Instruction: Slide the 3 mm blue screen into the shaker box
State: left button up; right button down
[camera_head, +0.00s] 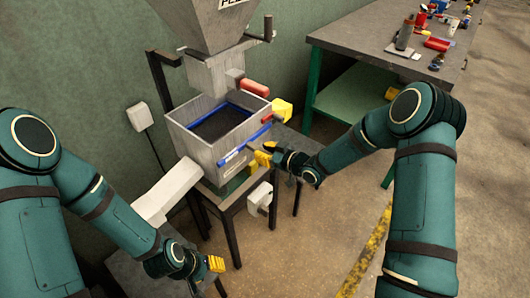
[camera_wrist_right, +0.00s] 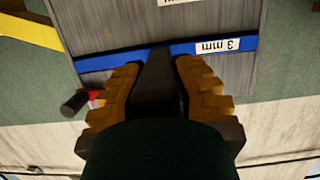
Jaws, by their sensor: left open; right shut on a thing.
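The grey shaker box (camera_head: 181,140) sits under the hopper, and its top is open. The blue screen (camera_head: 234,157) has its blue front bar along the box's front face, with a white "3 mm" label that also shows in the right wrist view (camera_wrist_right: 218,46). Blue frame edges and dark mesh show inside the box. My right gripper (camera_head: 268,156) is at the bar, its yellow fingers shut on the screen's dark handle (camera_wrist_right: 155,82). I cannot tell whether a gap remains behind the bar. My left gripper (camera_head: 215,264) is open and empty, low in front of the machine.
A grey hopper (camera_head: 205,35) stands above the box. A white chute (camera_head: 170,190) slopes down at lower left. A red handle (camera_head: 254,88) and yellow part (camera_head: 282,109) are at the box's right. A workbench (camera_head: 350,38) with tools stands at back right. Open floor lies between.

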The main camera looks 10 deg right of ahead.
jog(key=shift+w+a+r, duration=0.1)
jog(key=shift+w+a, duration=0.2)
jog(key=shift+w, duration=0.05)
dwell(0.3)
jog(key=c, duration=0.8)
grip_release()
jog(key=shift+c, duration=0.2)
jog(key=shift+s, duration=0.1)
jog(key=v, duration=1.1)
jog(key=shift+s+d, duration=0.25)
jog(key=shift+d, duration=0.05)
jog(key=s+a+f+m+g+h, duration=0.3)
jog(key=s+a+f+m+g, duration=0.1)
jog(key=s+f, duration=0.4)
jog(key=s+a+f+m+g+h, duration=0.3)
jog(key=s+f+m+g, duration=0.2)
jog(key=s, duration=0.7)
notch_tip(320, 180, down, 3)
jog(key=shift+s+a+r+m+g, duration=0.1)
jog(key=shift+s+a+m+g, duration=0.2)
jog(key=shift+s+a+m, duration=0.1)
